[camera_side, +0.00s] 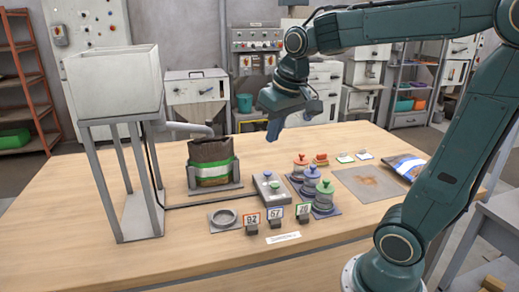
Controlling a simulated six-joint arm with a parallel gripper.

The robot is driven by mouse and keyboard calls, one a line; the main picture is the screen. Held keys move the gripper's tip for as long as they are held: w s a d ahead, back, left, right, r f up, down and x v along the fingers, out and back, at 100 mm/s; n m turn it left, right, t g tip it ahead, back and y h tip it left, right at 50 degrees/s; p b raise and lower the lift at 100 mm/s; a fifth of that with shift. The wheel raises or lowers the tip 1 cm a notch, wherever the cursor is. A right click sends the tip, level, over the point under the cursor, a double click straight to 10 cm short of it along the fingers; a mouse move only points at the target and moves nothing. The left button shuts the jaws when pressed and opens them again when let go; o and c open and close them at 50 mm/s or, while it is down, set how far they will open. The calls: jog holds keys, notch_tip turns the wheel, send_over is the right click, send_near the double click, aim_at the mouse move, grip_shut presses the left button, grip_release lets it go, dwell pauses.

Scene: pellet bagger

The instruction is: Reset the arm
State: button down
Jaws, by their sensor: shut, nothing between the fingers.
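My gripper (274,128) hangs from my arm above the middle of the wooden table, pointing down. It is shut and empty, in the air behind the grey control box. The brown bag (211,152) with a green and white band stands in a holder to the left of my gripper. My gripper appears apart from all of these.
A white hopper (113,82) on a tall frame stands at the left. Jars with red, green and blue lids (310,186) stand right of the control box.

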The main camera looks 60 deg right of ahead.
jog(key=s+a+f+n+t, duration=0.1)
jog(key=s+a, duration=0.2)
jog(key=s, duration=0.3)
jog(key=s+a+f+n+t+y, duration=0.1)
jog(key=s+a+n, duration=0.1)
jog(key=s+a, duration=0.2)
jog(key=shift+s+a+f+n, duration=0.2)
jog(key=shift+s+f+n, duration=0.15)
jog(key=shift+s, duration=0.55)
